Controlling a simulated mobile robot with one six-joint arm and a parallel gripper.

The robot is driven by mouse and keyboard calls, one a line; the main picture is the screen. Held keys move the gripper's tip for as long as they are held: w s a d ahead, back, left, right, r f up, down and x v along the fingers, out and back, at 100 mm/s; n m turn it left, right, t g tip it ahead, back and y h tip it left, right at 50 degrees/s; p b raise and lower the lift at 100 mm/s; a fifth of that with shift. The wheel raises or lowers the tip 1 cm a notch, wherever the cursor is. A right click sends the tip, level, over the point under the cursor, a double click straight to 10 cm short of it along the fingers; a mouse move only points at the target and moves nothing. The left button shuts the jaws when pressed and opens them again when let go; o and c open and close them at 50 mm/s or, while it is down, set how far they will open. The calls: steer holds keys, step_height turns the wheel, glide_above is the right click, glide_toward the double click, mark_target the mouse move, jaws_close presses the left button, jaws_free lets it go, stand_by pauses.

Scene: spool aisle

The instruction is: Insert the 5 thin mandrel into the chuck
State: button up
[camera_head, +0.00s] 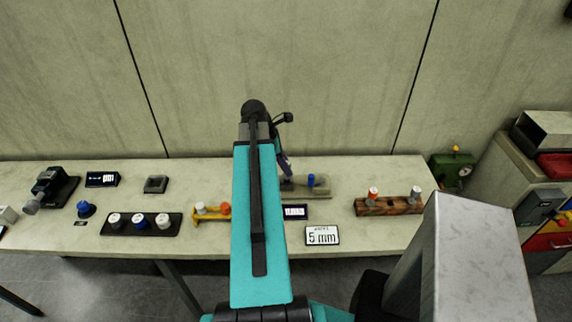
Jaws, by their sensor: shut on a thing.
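My gripper (285,164) shows only in part behind my teal arm. It points down over the left end of a grey block (322,190) on the bench. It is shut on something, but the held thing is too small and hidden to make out. A blue-topped piece (311,180) stands upright in the grey block, right of my gripper. A white card reading "5 mm" (321,236) stands at the bench's front edge, with a small dark display (295,212) behind it. I cannot tell for sure which thing is the chuck.
On the bench (400,235), a wooden rack (388,206) with two capped pieces stands right. Left are a yellow holder (212,212), a black rack (140,224), a blue knob (86,209), a dark device (50,188) and a display (102,179). A wall rises behind.

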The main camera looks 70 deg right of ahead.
steer(key=shift+f, duration=0.9)
steer(key=o, duration=1.2)
steer(key=shift+c, duration=0.2)
steer(key=shift+r, duration=0.15)
steer(key=b+v, duration=0.3)
steer(key=v, duration=1)
steer(key=shift+r, duration=0.25)
steer(key=shift+w, duration=0.1)
